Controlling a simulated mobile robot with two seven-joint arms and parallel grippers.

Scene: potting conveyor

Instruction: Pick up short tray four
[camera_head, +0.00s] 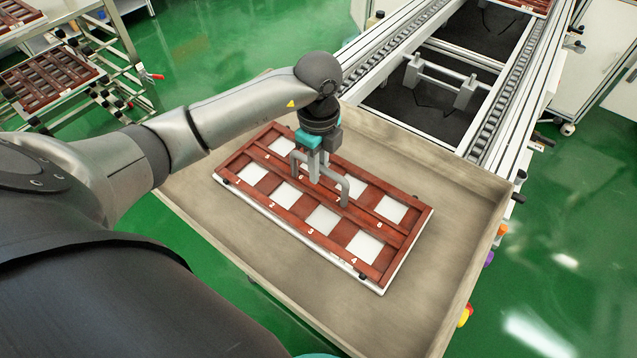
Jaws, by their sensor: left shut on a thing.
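A reddish-brown tray (281,217) with a white base edge lies flat in a grey, shallow-walled table top. It has two rows of square openings showing white, with small white numbers on its frame. The opening by the number 4 (365,245) is at its near right corner. My left gripper (316,172) reaches down over the tray's middle and is shut on a grey arched handle (346,187) there. Part of the handle is hidden by the fingers. I cannot tell whether the tray is lifted at all. My right gripper does not show.
The table's raised rim (487,235) surrounds the tray, with bare surface at the right and front. A conveyor frame (510,85) with roller rails stands behind it. A rack (110,75) at the far left holds a similar brown tray (48,78).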

